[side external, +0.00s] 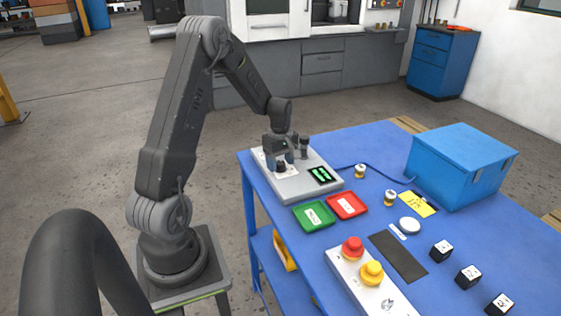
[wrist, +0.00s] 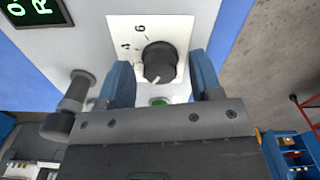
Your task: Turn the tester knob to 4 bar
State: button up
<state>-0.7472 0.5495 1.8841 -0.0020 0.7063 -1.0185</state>
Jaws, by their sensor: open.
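The tester (side external: 293,186) is a light grey box on the blue table's far left corner, with a green-lit display (side external: 321,175). Its dark round knob (wrist: 158,61) sits on a white scale plate (wrist: 178,28) where 4 and 6 are readable; the rest is hidden. The knob's white mark points toward the bottom of the wrist view, away from the 4. My gripper (wrist: 160,64) is open, with one blue finger on either side of the knob and a visible gap to each. In the side view, my gripper (side external: 285,160) is low over the tester.
A grey post (wrist: 75,92) stands on the tester close beside one finger. A green button (wrist: 158,101) is partly hidden by my gripper. Green (side external: 314,216) and red (side external: 347,206) trays lie in front of the tester; a blue box (side external: 462,165) stands right.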

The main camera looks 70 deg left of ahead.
jog(key=c, duration=0.9)
jog(key=m, duration=0.7)
jog(key=shift+m, duration=0.3)
jog(key=m, duration=0.4)
jog(key=shift+m, duration=2)
